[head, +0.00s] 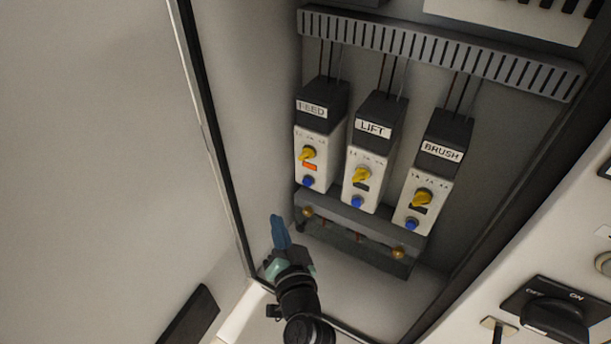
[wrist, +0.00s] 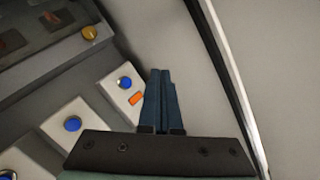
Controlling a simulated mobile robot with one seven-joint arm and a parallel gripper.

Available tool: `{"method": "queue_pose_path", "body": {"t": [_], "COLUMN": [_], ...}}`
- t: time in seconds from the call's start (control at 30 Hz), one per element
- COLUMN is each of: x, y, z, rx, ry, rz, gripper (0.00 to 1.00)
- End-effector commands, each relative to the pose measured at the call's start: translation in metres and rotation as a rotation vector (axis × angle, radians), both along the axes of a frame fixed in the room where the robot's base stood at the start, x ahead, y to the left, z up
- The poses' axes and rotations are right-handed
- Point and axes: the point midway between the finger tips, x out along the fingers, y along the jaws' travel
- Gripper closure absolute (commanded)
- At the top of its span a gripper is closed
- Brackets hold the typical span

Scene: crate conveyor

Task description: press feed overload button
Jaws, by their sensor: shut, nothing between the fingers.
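The FEED overload unit (head: 312,143) is the leftmost of three in the cabinet. It has a yellow knob, an orange flag (head: 310,166) and a blue button (head: 308,182) at its lower end. In the wrist view the feed button (wrist: 125,83) and the orange flag (wrist: 136,99) lie just left of my fingers. My gripper (head: 279,222) is shut and empty, with blue fingers, below and left of the FEED unit in the head view. The closed fingertips (wrist: 159,72) are apart from the button in the picture. Their distance in depth is hard to tell.
The LIFT unit (head: 371,160) and BRUSH unit (head: 429,190) stand to the right, each with a blue button. A slotted duct (head: 440,55) runs above. A rail with brass screws (head: 398,253) lies below. The cabinet's dark left edge (head: 215,130) is close to my gripper.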

Motion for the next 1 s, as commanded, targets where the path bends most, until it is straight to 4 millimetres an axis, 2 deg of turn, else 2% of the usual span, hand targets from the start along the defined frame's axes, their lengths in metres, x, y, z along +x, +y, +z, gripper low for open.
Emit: {"method": "queue_pose_path", "body": {"t": [0.27, 0.8, 1.0], "x": [0.005, 0.062, 0.072], "y": [-0.003, -0.041, -0.048], "z": [0.001, -0.002, 0.000], "rx": [-0.001, -0.002, -0.001], "ry": [-0.003, -0.005, -0.002], "rz": [-0.001, 0.000, 0.000], "gripper": [1.00, 1.00, 1.00]}}
